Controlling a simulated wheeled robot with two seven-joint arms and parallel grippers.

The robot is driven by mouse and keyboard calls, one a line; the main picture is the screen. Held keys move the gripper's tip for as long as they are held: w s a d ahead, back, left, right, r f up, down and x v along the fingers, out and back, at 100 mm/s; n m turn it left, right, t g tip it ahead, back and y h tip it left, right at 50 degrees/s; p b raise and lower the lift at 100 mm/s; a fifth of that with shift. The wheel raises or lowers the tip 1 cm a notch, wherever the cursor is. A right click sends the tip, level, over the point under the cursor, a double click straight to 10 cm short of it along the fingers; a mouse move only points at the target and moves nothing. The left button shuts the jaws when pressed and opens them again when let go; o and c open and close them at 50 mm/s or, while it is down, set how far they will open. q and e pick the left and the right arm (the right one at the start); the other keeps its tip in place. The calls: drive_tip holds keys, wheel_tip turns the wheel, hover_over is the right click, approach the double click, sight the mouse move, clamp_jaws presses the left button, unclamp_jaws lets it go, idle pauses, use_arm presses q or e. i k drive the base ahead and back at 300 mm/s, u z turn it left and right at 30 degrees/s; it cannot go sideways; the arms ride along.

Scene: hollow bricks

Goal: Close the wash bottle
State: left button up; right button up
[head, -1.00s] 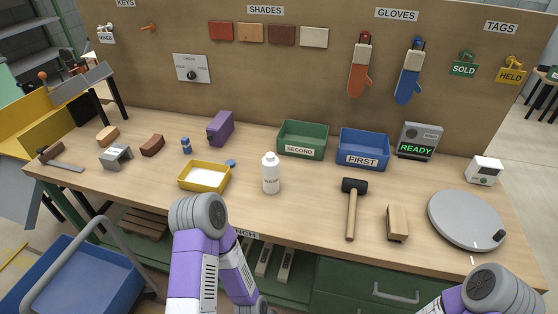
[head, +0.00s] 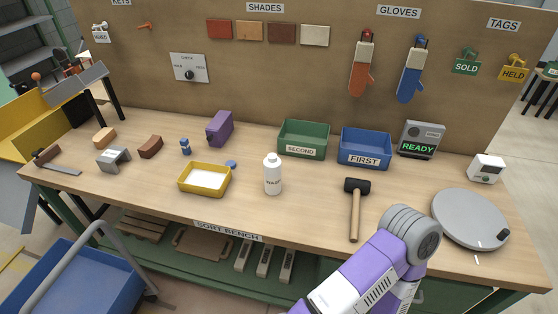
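The white wash bottle (head: 272,176) stands upright near the middle of the bench, with a white neck on top and dark lettering on its side. A small blue round piece that looks like a cap (head: 231,164) lies on the bench to its left, behind the yellow tray, apart from the bottle. No blue piece shows on the bottle's neck. One of my arms, apparently the right, reaches in from the bottom at the right; its grey joint is over the front edge. Neither gripper shows in the head view.
The yellow tray (head: 183,190) is left of the bottle, and a black-headed mallet (head: 355,208) is right of it. Green (head: 303,152) and blue (head: 364,161) bins stand behind. A grey round plate (head: 470,216) is at right. Bench in front of the bottle is clear.

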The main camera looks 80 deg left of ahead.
sight(272, 164)
drive_tip(key=z, duration=0.05)
drive_tip(key=k, duration=1.3)
drive_tip(key=u, duration=1.35)
drive_tip(key=i, duration=0.2)
drive_tip(key=u, duration=0.15)
